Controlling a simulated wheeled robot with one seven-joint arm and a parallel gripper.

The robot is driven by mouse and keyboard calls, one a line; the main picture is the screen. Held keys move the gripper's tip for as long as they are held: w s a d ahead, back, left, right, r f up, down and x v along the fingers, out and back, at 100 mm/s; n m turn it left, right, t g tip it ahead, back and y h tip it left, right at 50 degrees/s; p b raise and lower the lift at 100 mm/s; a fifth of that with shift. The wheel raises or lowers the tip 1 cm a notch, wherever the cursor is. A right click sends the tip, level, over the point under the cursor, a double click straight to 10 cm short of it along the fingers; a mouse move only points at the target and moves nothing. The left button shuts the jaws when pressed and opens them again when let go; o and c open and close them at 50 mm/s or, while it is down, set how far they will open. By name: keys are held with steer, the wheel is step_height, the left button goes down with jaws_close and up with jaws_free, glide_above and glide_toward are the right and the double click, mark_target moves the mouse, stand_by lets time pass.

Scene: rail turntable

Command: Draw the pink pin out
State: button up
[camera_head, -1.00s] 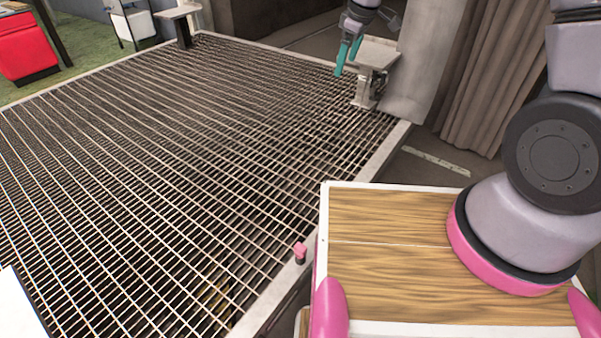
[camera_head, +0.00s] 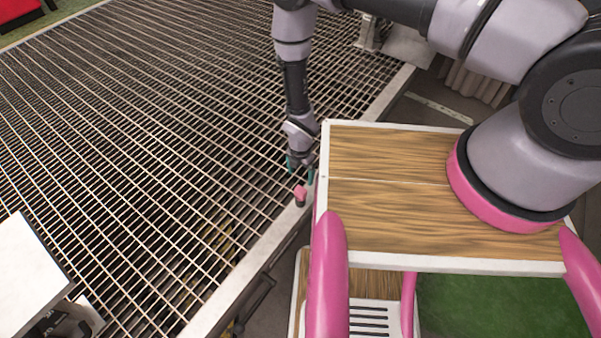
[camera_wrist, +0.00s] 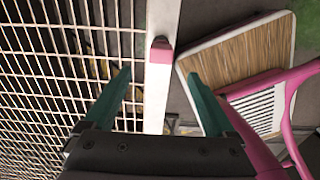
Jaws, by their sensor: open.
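How the pin sits in the edge is hidden.
The metal grating (camera_head: 150,120) fills the left, bordered by its pale rim (camera_head: 225,290). My wooden-topped base lies close on the right. A white panel (camera_head: 28,272) stands at the lower left. A grey stand (camera_head: 368,32) is at the far edge.

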mark_target(301, 190)
step_height(301, 190, down, 11)
steer(key=shift+s+d+r, duration=0.1)
stand_by(0.4)
jaws_close()
